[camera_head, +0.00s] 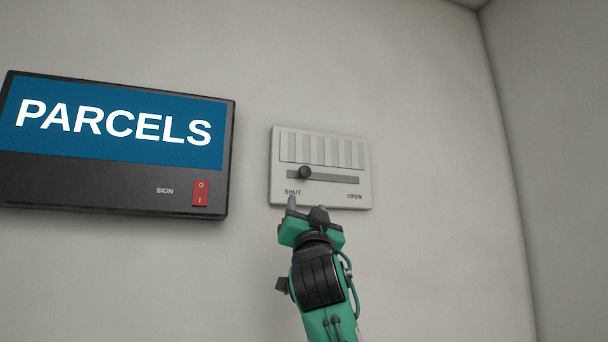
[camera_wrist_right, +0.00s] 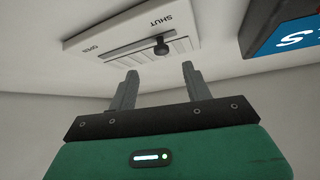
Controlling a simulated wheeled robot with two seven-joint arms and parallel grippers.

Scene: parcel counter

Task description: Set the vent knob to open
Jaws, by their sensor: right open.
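The vent panel (camera_head: 320,194) is a pale plate on the wall with a slatted grille and a horizontal slot. The dark round vent knob (camera_head: 305,172) sits near the slot's left end, above the word SHUT; OPEN is printed at the right. My right gripper (camera_head: 305,206) is just below the panel's lower edge, under the knob. In the right wrist view the knob (camera_wrist_right: 161,46) stands out from the panel (camera_wrist_right: 100,38), ahead of my open right fingers (camera_wrist_right: 159,82), with nothing between them. The knob looks apart from the fingers. My left gripper is in neither view.
A dark PARCELS sign (camera_head: 115,180) with a red rocker switch (camera_head: 201,193) hangs on the wall left of the panel. Its corner also shows in the right wrist view (camera_wrist_right: 285,28). The wall right of the panel is bare up to the room corner.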

